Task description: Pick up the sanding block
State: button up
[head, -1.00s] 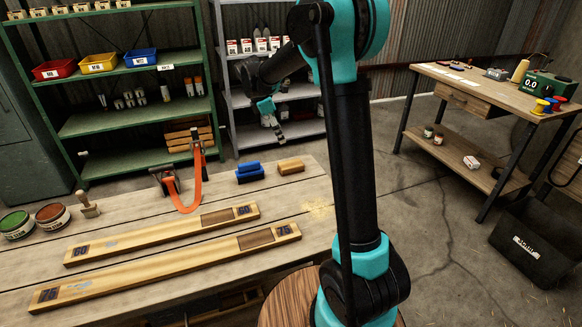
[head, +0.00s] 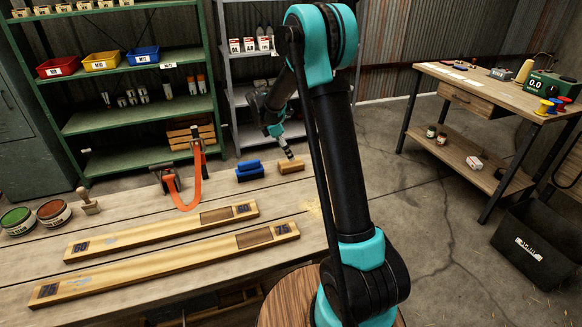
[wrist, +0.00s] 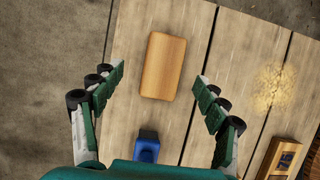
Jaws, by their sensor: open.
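A tan, cork-like block with rounded edges, which looks like the sanding block (head: 291,166), lies on the wooden workbench (head: 130,205) near its far right corner. In the wrist view the tan block (wrist: 163,66) lies between my fingertips, with bench showing on both sides of it. My gripper (wrist: 160,76) is open and empty, with one finger to each side of the block. In the head view my gripper (head: 289,153) is just above and behind the block. Neither finger seems to touch it; the exact height is hard to tell.
A blue block with a dark base (head: 249,170) sits close left of the tan block; it also shows in the wrist view (wrist: 147,148). An orange strap (head: 190,190) and two long numbered boards (head: 165,232) lie on the bench. Shelves (head: 140,120) stand behind.

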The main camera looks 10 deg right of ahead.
jog(key=x, duration=0.4)
jog(key=shift+s+d+f, duration=0.2)
jog(key=shift+s+f, duration=0.05)
jog(key=shift+f, duration=0.1)
jog(key=shift+d+f, duration=0.1)
jog(key=shift+f, duration=0.25)
jog(key=shift+f, duration=0.2)
jog(key=shift+c, duration=0.2)
jog(key=c, duration=1.4)
jog(key=shift+o, duration=0.2)
jog(key=shift+r, duration=0.15)
notch_tip(320, 180, up, 20)
jog(key=shift+r, duration=0.1)
